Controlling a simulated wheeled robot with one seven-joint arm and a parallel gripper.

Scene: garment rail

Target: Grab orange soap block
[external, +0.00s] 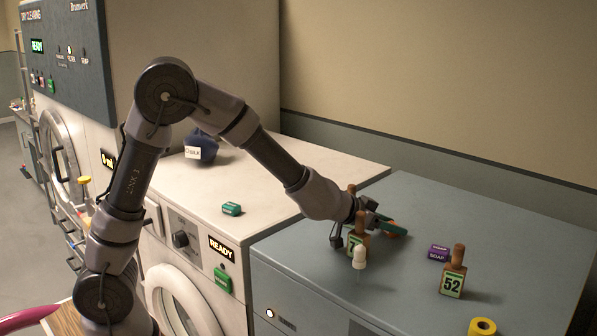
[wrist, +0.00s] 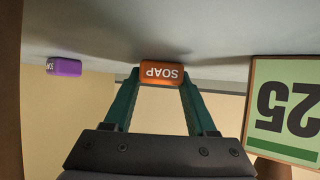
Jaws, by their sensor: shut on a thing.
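The orange soap block (wrist: 163,73), lettered SOAP, sits between the two green fingers of my gripper (wrist: 162,84) in the wrist view, with a finger against each end. My gripper is shut on it. The rest of the block is hidden by the gripper. The block appears at or very near the surface; I cannot tell whether it touches.
A brown number marker (external: 357,243) and a white-topped peg (external: 359,259) stand close in front of my gripper. A purple soap block (external: 438,253), marker 52 (external: 452,280) and yellow roll (external: 482,326) are to the right. A green block (external: 232,208) lies on the white machine. The back right top is clear.

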